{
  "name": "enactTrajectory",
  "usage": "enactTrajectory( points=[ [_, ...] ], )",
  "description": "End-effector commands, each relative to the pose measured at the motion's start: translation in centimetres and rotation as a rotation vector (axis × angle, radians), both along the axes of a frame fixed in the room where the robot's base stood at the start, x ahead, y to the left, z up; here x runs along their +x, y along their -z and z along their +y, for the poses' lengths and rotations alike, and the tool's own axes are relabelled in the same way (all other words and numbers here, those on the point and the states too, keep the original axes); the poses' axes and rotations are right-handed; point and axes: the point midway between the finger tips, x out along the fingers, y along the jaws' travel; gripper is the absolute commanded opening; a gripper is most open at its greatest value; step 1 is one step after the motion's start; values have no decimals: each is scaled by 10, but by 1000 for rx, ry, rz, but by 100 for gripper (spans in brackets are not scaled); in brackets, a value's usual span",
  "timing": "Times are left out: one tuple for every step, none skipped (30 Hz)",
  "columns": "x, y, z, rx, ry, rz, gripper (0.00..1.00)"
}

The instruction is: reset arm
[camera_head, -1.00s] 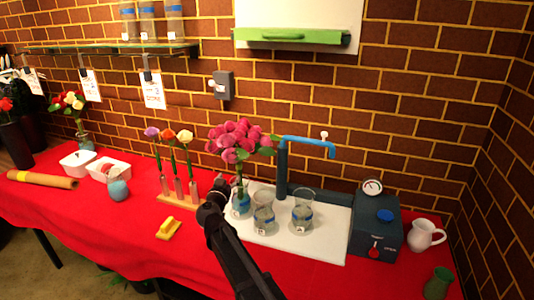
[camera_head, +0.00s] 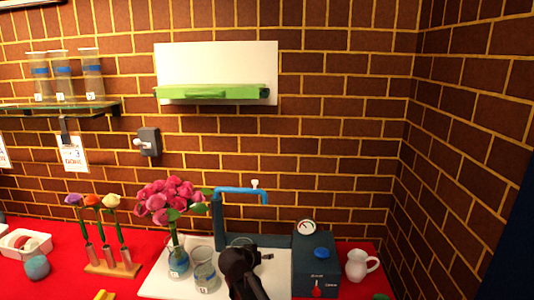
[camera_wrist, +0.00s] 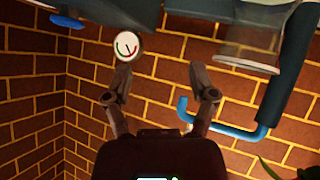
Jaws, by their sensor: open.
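My gripper (camera_head: 262,257) is in front of the white board, over the place of the right glass beaker (camera_head: 241,240), and hides most of it. In the wrist view its two fingers (camera_wrist: 160,76) are spread apart with nothing between them. That view is upside down and shows the brick wall, the round gauge (camera_wrist: 127,46), the blue tap (camera_wrist: 232,131) and a clear glass (camera_wrist: 247,42) beyond the fingers.
The vase of pink roses (camera_head: 170,200) and another beaker (camera_head: 204,268) stand left of my gripper. The dark machine box (camera_head: 318,275) and white jug (camera_head: 360,265) stand right. A flower rack (camera_head: 112,267) is further left.

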Motion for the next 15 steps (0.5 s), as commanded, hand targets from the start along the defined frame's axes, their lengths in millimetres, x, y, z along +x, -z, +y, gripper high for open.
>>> enactTrajectory(
  points=[
    [-10,1,-22,4,22,53,74],
    [-14,3,-32,6,31,87,74],
    [-21,7,-46,12,42,133,74],
    [-26,9,-55,16,47,167,74],
    [-31,12,-65,21,53,203,74],
    [-39,15,-76,30,58,248,74],
    [-45,17,-85,38,62,282,74],
    [-51,19,-93,46,62,316,74],
    [-59,22,-103,58,63,360,74],
    [-65,23,-110,69,62,394,74],
    [-71,25,-118,81,59,427,74],
    [-80,27,-126,96,55,471,74],
    [-87,28,-133,110,51,503,74],
    [-94,29,-138,124,44,535,74],
    [-103,30,-146,143,35,576,74]
  ],
)
